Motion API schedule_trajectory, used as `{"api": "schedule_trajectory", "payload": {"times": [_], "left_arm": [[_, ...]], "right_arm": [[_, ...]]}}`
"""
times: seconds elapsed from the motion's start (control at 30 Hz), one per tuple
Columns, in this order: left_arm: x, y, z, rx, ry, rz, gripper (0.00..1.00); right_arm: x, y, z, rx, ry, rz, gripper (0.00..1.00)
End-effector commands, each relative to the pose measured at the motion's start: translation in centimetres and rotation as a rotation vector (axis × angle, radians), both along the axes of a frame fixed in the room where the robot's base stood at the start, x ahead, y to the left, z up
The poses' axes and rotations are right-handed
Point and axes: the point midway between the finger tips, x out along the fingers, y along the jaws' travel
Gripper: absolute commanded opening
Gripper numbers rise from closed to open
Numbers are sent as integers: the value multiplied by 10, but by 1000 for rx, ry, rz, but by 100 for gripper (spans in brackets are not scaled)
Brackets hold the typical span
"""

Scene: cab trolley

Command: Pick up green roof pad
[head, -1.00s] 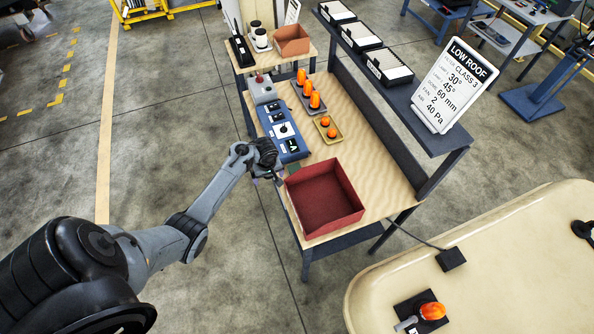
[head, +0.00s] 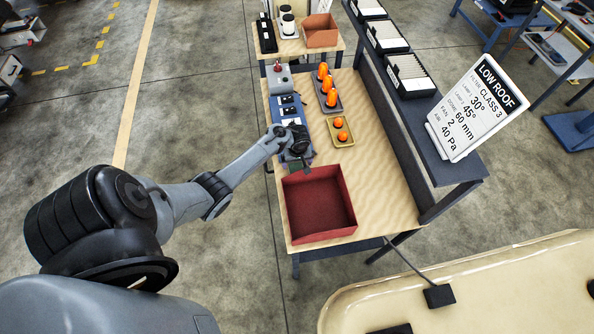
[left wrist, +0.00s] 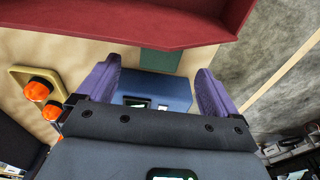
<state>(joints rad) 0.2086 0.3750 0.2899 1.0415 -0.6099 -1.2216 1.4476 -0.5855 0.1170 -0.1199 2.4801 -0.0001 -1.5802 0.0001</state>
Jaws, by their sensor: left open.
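The green roof pad (head: 296,164) shows as a small dark green patch on the trolley top, between the blue control box and the red tray. It also shows in the left wrist view as a flat green piece (left wrist: 160,61) beside the red tray wall, seen between my finger tips. My left gripper (head: 303,160) is over this spot, pointing down, and hides part of the pad and box. In the left wrist view its two purple fingers (left wrist: 154,84) are spread apart with nothing between them that they touch. My right gripper is not in view.
The red tray (head: 318,201) is close to the left gripper. The blue control box (head: 289,115) lies on its far side. A yellow tray with orange domes (head: 340,132) is to the right. A dark shelf (head: 437,135) with a sign runs along the right.

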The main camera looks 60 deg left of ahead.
Motion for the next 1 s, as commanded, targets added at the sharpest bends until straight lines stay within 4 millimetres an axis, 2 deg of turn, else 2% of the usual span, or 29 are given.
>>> {"api": "schedule_trajectory", "payload": {"times": [0.27, 0.6, 0.93, 1.0], "left_arm": [[0, 2, -16, 1, 0, 0, 94], [-1, 6, -56, 2, -1, 1, 94], [-1, 7, -60, 2, -2, 0, 94], [-1, 7, -60, 2, -2, 0, 84]], "right_arm": [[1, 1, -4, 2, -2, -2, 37], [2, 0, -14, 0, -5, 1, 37], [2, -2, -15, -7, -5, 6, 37], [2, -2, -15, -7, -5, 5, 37]]}}
